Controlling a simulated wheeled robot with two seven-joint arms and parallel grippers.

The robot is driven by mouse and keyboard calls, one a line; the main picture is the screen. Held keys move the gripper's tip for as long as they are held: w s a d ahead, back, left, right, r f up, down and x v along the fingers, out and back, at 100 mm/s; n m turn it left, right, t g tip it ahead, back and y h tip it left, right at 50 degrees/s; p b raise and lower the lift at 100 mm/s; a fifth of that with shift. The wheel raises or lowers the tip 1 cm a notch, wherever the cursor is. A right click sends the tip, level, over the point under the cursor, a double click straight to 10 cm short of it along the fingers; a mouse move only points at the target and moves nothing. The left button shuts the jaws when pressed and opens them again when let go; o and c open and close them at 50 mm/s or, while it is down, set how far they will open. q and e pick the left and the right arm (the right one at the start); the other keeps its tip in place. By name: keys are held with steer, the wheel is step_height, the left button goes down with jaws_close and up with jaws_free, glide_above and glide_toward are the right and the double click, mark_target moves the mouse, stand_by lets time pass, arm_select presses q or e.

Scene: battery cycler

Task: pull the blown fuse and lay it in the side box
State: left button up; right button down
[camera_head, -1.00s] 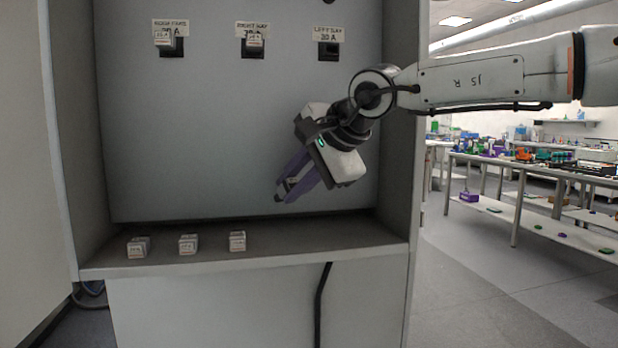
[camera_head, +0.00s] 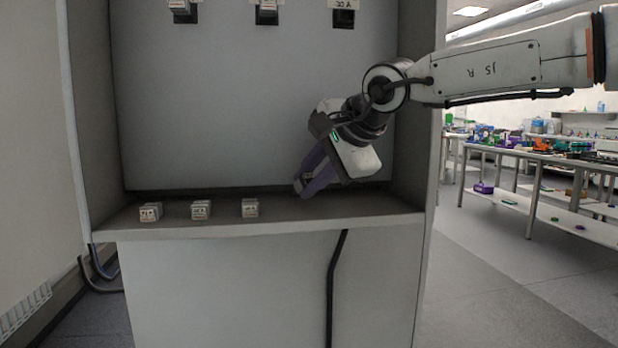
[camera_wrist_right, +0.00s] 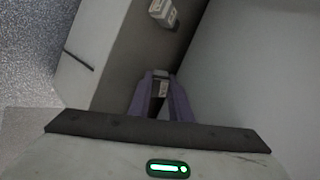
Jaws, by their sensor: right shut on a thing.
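My right gripper (camera_head: 302,187) is low in front of the cabinet's back panel, just above the right part of the ledge. In the right wrist view its purple fingers (camera_wrist_right: 160,78) are shut on a small pale fuse (camera_wrist_right: 161,90). The head view hides that fuse behind the fingers. At the top of the panel, fuses sit in the left holder (camera_head: 181,6) and the middle holder (camera_head: 266,7). The right holder (camera_head: 344,18) shows a bare black socket. No side box can be made out. My left gripper is not in view.
Three labelled pale fuses stand on the ledge (camera_head: 330,222), at left (camera_head: 150,212), middle (camera_head: 201,209) and right (camera_head: 250,207). The cabinet's right side wall (camera_head: 410,150) is close to my right gripper. A bench with coloured items stands farther right.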

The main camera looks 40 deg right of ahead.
steer(key=c, duration=1.5)
jaws_free()
steer(key=shift+c, duration=0.2)
steer(key=shift+s+r, duration=0.1)
steer(key=v, duration=1)
steer(key=shift+p, duration=0.4)
